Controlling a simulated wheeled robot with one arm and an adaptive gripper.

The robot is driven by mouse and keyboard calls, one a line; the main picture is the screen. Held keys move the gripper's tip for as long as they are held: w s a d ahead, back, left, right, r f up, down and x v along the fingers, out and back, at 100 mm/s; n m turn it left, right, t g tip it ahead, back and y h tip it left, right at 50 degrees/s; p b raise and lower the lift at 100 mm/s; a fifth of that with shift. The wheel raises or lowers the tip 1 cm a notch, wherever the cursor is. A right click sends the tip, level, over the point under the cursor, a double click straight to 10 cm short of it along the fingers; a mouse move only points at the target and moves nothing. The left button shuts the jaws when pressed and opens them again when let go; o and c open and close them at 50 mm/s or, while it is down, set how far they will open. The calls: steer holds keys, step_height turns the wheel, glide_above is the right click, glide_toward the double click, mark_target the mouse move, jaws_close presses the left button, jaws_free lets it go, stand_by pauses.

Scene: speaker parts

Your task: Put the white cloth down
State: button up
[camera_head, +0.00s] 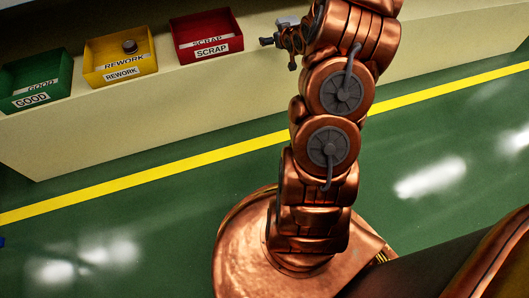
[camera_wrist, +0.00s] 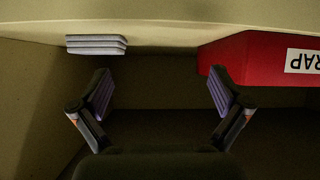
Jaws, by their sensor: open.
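The white cloth (camera_wrist: 96,46) appears in the wrist view as a pale grey, folded, layered stack at upper left. It seems to lie on the pale surface, beyond and apart from the fingertips. In the head view a small light patch (camera_head: 287,21) beside the gripper looks like the same cloth, partly hidden by the arm. My gripper (camera_wrist: 161,78) is open, with nothing between its two fingers. In the head view my gripper (camera_head: 279,53) is over the pale bench, to the right of the red bin.
A red SCRAP bin (camera_head: 206,48) stands left of the gripper and shows at right in the wrist view (camera_wrist: 255,65). A yellow REWORK bin (camera_head: 113,75) holds a small round part (camera_head: 130,46). A green GOOD bin (camera_head: 33,97) is far left. The bench (camera_head: 430,40) is clear at right.

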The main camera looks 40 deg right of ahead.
steer(key=s+a+r+n+g+y, duration=0.1)
steer(key=s+a+r+g, duration=0.1)
steer(key=s+a, duration=0.35)
steer(key=s+a+r+g, duration=0.1)
steer(key=s+a+g, duration=0.1)
steer(key=a, duration=0.6)
steer(key=s+a+r+n+g+y, duration=0.1)
steer(key=s+a+r+g, duration=0.2)
steer(key=a, duration=0.4)
steer(key=s+a+r+g, duration=0.2)
steer(key=s+a, duration=0.4)
steer(key=s, duration=0.4)
steer(key=s+a+r+g+y, duration=0.1)
steer(key=s+a+r+g, duration=0.1)
steer(key=s+a, duration=0.4)
steer(key=s+a+r+n+g, duration=0.1)
steer(key=s+a, duration=0.5)
steer(key=s, duration=1)
steer(key=r+g, duration=0.1)
steer(key=g, duration=0.1)
steer(key=shift+g+y, duration=0.3)
steer(key=shift+g, duration=0.1)
steer(key=shift+a+r, duration=0.1)
